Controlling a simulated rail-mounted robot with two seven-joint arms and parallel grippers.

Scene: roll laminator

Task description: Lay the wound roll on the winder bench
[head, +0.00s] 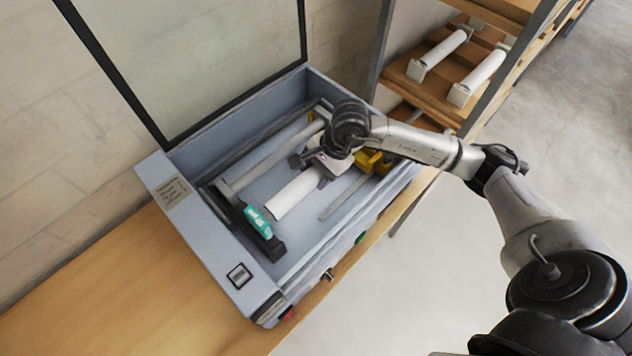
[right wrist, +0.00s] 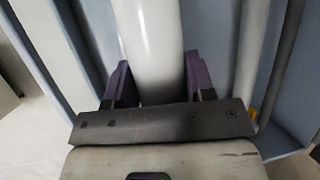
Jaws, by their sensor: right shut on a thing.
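A white roll (head: 292,195) lies lengthwise inside the open blue-grey laminator (head: 160,178). My right gripper (head: 322,172) reaches down into the laminator and is shut on this roll. In the right wrist view, the purple fingers of the gripper (right wrist: 157,78) stand on either side of the white roll (right wrist: 155,40). My gripper and arm hide the roll's far end in the head view. I cannot tell whether the roll is clear of its supports. My left gripper is not in view.
The laminator's glass lid (head: 195,50) stands raised behind. Grey bars, a dark bracket with a green part (head: 258,221) and a yellow block (head: 372,161) are inside. The wooden bench (head: 110,290) is bare at lower left. A wooden shelf (head: 430,90) holds white rolls on stands.

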